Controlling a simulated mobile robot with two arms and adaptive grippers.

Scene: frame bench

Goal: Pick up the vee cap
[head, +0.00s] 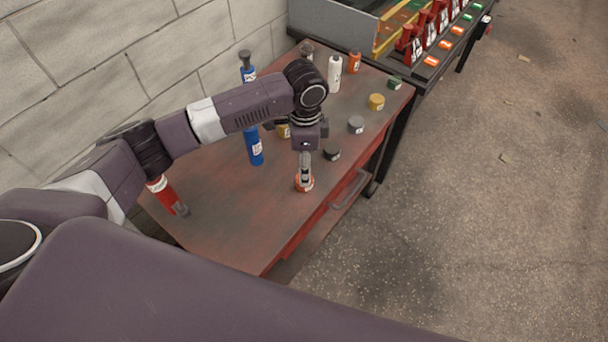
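Several short round caps with white labels stand on the bench; the labels are too small to read, so I cannot tell which is the vee cap. My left gripper (305,180) points straight down at an orange cap (310,185) near the bench's front edge. Its fingers overlap the cap in this view and hide part of it. They show edge-on, so I cannot tell whether they are open or shut, or touching it. A black cap (332,155), a grey cap (356,125), a yellow cap (376,102) and a green cap (394,84) stand behind. My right gripper is out of view.
The red-brown bench (225,215) stands against a block wall (75,75). Another yellow item (283,131) is partly behind my arm. The front-left bench top is clear.

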